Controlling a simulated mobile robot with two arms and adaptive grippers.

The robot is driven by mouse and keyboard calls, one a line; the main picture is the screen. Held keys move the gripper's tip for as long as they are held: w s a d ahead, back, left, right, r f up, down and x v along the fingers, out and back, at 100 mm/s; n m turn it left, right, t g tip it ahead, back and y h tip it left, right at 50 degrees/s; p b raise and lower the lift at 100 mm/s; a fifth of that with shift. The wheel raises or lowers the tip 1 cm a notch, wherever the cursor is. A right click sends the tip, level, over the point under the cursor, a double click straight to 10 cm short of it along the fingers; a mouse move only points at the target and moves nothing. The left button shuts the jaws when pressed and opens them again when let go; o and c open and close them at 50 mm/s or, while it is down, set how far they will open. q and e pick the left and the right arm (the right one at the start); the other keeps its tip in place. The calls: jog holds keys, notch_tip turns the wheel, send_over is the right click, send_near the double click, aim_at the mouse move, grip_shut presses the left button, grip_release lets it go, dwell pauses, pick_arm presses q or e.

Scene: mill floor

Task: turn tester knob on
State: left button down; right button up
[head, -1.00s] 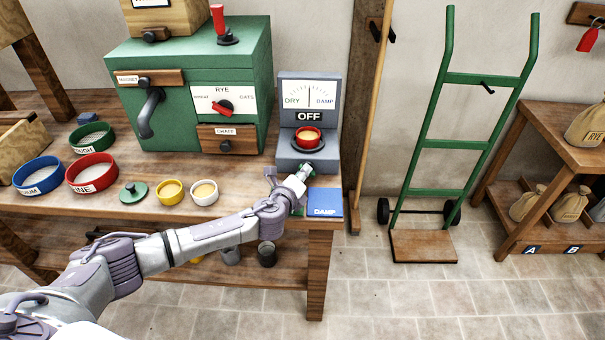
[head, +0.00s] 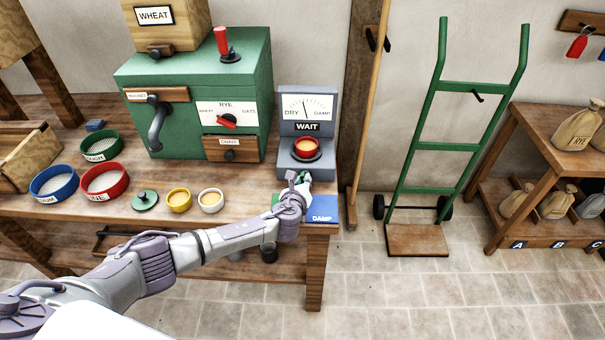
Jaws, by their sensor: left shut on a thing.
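The grey tester (head: 334,128) stands at the right end of the workbench. Its dial (head: 307,106) runs from DRY to DAMP, and its sign reads WAIT. A red cup (head: 307,147) of pale grain sits on its ledge. My left gripper (head: 303,181) is at the tester's lower front, shut on the tester knob, which its fingers mostly hide. My right gripper is out of view.
A blue DAMP card (head: 322,209) lies at the bench corner beside my left gripper. A green mill (head: 185,90) stands behind. A green hand truck (head: 447,146) stands right.

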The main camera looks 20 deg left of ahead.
pick_arm(q)
jog(key=shift+m+y+p, duration=0.3)
jog(key=shift+m+p, duration=0.1)
jog(key=shift+p, duration=0.1)
jog(key=c, duration=1.2)
grip_release()
jog(key=shift+o, duration=0.2)
jog(key=v, duration=1.2)
jog(key=shift+r, duration=0.2)
jog(key=shift+w, duration=0.1)
